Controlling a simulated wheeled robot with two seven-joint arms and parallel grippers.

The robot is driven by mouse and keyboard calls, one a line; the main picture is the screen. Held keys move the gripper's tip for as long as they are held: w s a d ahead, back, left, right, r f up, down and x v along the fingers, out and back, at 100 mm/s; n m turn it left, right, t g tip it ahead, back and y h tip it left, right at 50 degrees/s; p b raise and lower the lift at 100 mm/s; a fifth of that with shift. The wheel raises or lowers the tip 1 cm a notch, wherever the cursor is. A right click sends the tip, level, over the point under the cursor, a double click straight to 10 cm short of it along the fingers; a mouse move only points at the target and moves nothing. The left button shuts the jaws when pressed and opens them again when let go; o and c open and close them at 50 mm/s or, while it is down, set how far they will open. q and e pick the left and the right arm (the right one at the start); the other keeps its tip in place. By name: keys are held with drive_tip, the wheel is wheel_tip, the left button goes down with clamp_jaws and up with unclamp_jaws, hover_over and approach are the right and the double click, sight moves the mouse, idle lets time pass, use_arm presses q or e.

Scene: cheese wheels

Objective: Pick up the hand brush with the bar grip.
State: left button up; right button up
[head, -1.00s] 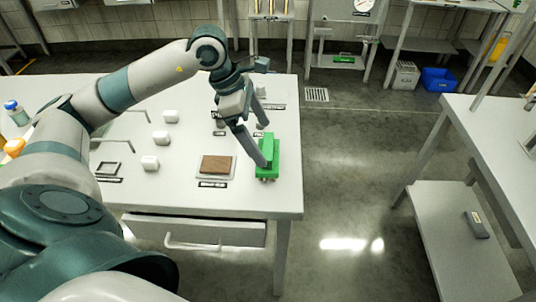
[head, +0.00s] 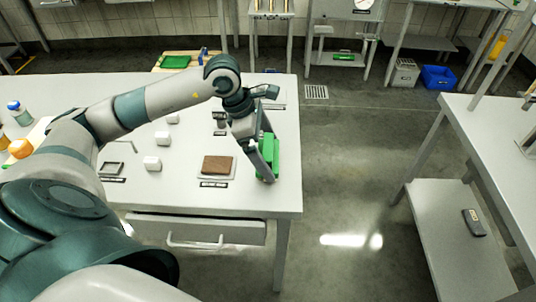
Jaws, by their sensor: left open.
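The green hand brush (head: 275,152) stands near the right edge of the grey-white table (head: 245,196), partly hidden by my left gripper. My left gripper (head: 267,164) comes down over it from above and is open. One finger passes in front of the brush, with its tip low near the tabletop; the other finger is mostly hidden. I cannot tell whether the fingers touch the brush. My right gripper is not in view.
A brown block (head: 216,165) lies on a small pale tray left of the brush. White blocks (head: 152,164), dark frames (head: 111,168) and labels are on the table. Open floor lies to the right, then a second table (head: 490,130).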

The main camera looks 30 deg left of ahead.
sight(270, 147)
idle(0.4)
use_arm(q)
drive_tip(key=c, duration=0.9)
drive_tip(key=shift+r, duration=0.1)
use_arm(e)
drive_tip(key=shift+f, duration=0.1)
use_arm(q)
drive_tip(key=shift+r+b, duration=0.3)
drive_tip(key=shift+r, duration=0.2)
drive_tip(key=r, duration=0.1)
drive_tip(key=r+b, duration=0.1)
drive_tip(key=r, duration=0.1)
drive_tip(key=shift+d+r, duration=0.1)
drive_tip(key=shift+d, duration=0.25)
drive_tip(key=shift+s+d+r+b, duration=0.25)
drive_tip(key=shift+s+d+r, duration=0.7)
drive_tip(key=shift+d, duration=0.7)
drive_tip(key=shift+s+d+r+b, duration=0.25)
drive_tip(key=shift+s+d+r, duration=0.35)
drive_tip(key=shift+d+r, duration=0.9)
drive_tip(key=shift+s+d+r+b, duration=0.25)
drive_tip(key=shift+s+d+r, duration=0.55)
drive_tip(key=shift+d, duration=1.05)
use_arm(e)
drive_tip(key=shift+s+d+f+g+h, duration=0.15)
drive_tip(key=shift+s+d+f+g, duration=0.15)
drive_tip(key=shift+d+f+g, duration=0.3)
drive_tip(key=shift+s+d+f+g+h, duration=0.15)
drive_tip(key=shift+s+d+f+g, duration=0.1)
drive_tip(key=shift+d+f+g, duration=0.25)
